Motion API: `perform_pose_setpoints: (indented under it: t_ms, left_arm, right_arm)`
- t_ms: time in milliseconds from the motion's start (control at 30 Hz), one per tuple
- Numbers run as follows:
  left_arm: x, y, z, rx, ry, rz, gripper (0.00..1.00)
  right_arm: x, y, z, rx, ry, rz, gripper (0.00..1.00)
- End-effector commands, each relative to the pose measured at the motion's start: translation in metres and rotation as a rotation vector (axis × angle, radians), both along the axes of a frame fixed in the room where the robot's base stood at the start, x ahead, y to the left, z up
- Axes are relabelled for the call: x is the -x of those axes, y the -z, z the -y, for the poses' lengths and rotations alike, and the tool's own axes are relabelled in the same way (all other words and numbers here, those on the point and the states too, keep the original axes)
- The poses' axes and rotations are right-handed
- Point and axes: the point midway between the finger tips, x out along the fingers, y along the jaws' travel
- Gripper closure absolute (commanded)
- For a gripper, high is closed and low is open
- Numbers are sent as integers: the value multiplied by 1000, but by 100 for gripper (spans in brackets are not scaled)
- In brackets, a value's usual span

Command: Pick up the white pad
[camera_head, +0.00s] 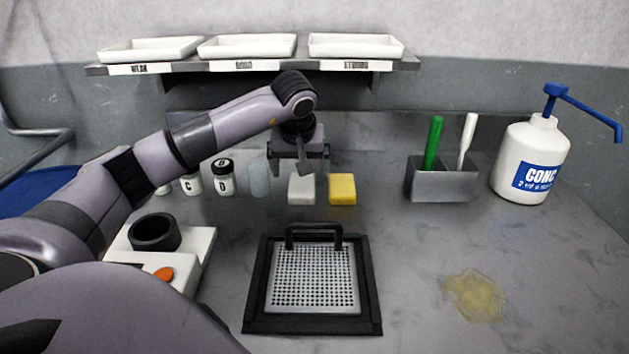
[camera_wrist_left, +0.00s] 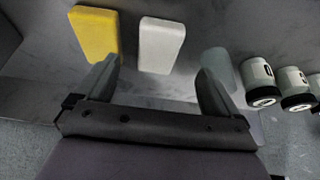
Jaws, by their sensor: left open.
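The white pad (camera_head: 301,189) lies flat on the grey bench, just left of a yellow pad (camera_head: 342,189). My left gripper (camera_head: 299,170) is open and empty above and slightly behind the white pad in the head view. In the left wrist view, the white pad (camera_wrist_left: 161,45) lies beyond the two spread fingers of the left gripper (camera_wrist_left: 158,82), roughly between their lines and apart from them. The yellow pad (camera_wrist_left: 96,34) shows beyond the left finger there. My right gripper is not in view.
A grey holder (camera_head: 441,182) with green and white handles and a pump bottle (camera_head: 531,162) are right. A perforated plate (camera_head: 313,279) is in front. A shelf (camera_head: 250,66) with trays is above.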

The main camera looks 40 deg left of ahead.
Motion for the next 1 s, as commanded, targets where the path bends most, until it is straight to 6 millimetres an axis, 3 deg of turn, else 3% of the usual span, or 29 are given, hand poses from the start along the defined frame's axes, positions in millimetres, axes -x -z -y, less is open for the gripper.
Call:
perform_pose_setpoints:
  t_ms: [500, 800, 1000]
  left_arm:
    - [-17, 61, -11, 1, -1, -3, 4]
    - [-18, 66, -12, 1, 0, -1, 4]
    - [-18, 66, -12, 0, -1, -1, 64]
  right_arm:
    - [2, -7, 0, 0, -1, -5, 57]
    - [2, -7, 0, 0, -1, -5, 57]
    - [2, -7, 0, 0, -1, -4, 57]
